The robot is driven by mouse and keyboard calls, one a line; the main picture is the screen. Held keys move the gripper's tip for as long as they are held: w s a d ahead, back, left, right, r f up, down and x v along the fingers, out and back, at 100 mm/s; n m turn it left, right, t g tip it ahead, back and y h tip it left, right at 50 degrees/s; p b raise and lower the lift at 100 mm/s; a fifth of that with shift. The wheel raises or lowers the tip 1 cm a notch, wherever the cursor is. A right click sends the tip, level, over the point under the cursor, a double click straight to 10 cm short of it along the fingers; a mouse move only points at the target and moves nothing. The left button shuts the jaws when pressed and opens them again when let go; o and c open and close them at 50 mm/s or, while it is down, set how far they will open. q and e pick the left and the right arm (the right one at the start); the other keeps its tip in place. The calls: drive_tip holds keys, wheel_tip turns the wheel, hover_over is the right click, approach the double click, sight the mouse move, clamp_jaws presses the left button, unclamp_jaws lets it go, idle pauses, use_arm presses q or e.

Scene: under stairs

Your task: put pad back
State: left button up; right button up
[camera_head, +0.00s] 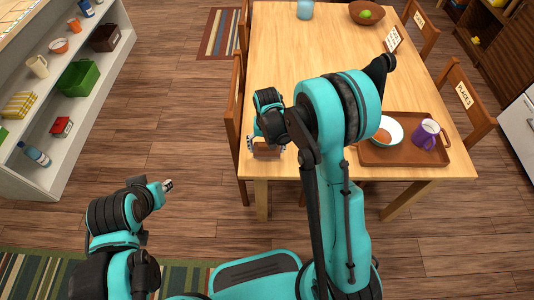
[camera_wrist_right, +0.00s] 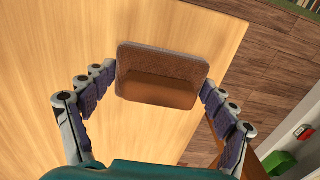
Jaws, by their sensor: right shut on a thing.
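A brown pad (camera_head: 266,152) shows at the near left corner of the wooden table (camera_head: 300,60). My right gripper (camera_head: 266,148) is shut on it, one finger at each side. In the right wrist view the pad (camera_wrist_right: 160,88) is a rounded rectangle between the two fingertips (camera_wrist_right: 161,84), with the tabletop (camera_wrist_right: 50,50) behind it. I cannot tell whether the pad touches the table. My left gripper (camera_head: 167,186) is over the floor left of the table; its fingers are too small to judge.
A brown tray (camera_head: 380,155) with a bowl (camera_head: 393,125) and a purple mug (camera_head: 426,134) stands at the table's right. Chairs (camera_head: 237,110) line the table sides. A white shelf (camera_head: 45,115) with several items stands at left. The table's middle is clear.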

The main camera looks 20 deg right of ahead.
sight(267, 153)
wheel_tip(267, 153, down, 4)
drive_tip(key=shift+r+b, duration=0.25)
drive_tip(key=shift+b, duration=0.4)
drive_tip(key=shift+r, duration=0.1)
drive_tip(key=shift+f, duration=0.2)
drive_tip(key=o, duration=1)
drive_tip(key=shift+r, duration=0.1)
